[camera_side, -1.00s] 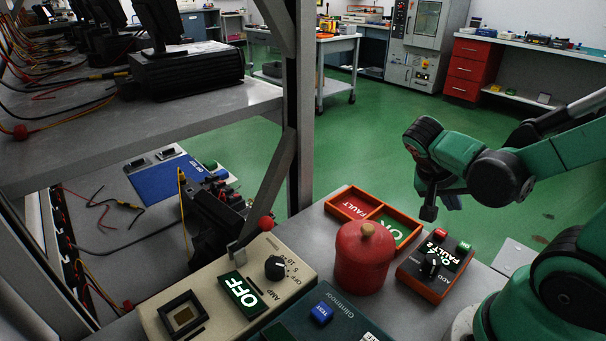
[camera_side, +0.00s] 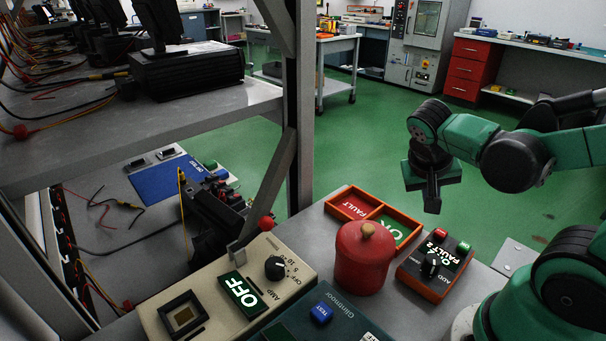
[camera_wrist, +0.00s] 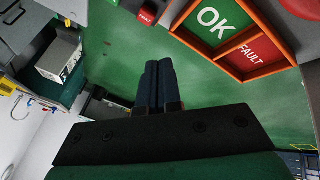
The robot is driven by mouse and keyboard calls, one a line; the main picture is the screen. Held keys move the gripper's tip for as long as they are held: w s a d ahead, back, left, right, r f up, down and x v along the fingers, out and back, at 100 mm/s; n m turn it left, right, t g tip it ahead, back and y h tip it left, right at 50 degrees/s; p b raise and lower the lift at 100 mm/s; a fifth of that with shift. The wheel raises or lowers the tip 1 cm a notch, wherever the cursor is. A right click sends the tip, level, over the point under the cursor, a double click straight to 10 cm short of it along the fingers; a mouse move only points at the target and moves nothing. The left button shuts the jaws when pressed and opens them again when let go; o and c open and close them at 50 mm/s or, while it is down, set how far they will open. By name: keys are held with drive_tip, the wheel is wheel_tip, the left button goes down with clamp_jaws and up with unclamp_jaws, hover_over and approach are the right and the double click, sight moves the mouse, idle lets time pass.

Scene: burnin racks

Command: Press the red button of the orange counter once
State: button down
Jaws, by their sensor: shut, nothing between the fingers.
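The orange counter (camera_side: 436,268) is a box with orange sides and a dark top, on the grey bench at the right in the side view. Its red button (camera_side: 440,233) is at the far left corner of the top, with a green button (camera_side: 463,246) beside it, and a label and black knob between them and the near edge. My gripper (camera_side: 432,208) is shut and empty, pointing down, above and apart from the red button in the picture.
An orange two-part tray (camera_side: 375,218) marked FAULT and OK and a red knobbed pot (camera_side: 363,258) stand left of the counter. A beige box (camera_side: 228,290) and a dark green box (camera_side: 318,318) sit nearer. A rack post (camera_side: 299,130) rises at left.

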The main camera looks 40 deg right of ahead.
drive_tip(key=w+a+r+n+t+y, duration=0.1)
drive_tip(key=w+a+n+t, duration=0.1)
drive_tip(key=a+n, duration=0.1)
drive_tip(key=w+a+r+n+t+y, duration=0.1)
drive_tip(key=w+a+n+t+y, duration=0.1)
drive_tip(key=a+n, duration=0.1)
drive_tip(key=w+a+r+n+t+y, duration=0.1)
drive_tip(key=w+a+n+t+y, duration=0.1)
drive_tip(key=a+n, duration=0.1)
drive_tip(key=shift+w+a+t, duration=0.15)
drive_tip(key=shift+a+t, duration=0.25)
drive_tip(key=shift+a, duration=0.2)
drive_tip(key=shift+w+a+r+y, duration=0.15)
drive_tip(key=shift+a+r+y, duration=0.15)
drive_tip(key=shift+d, duration=0.4)
drive_tip(key=s+d+r+m+g, duration=0.2)
drive_tip(key=s+d+m+g, duration=0.1)
drive_tip(key=d+m, duration=0.3)
drive_tip(key=s+d+r+m+g, duration=0.2)
drive_tip(key=s+d+m, duration=0.4)
drive_tip(key=m, duration=0.5)
drive_tip(key=shift+s+d+r+m+g, duration=0.25)
drive_tip(key=shift+d+g, duration=0.35)
drive_tip(key=shift+g, duration=0.3)
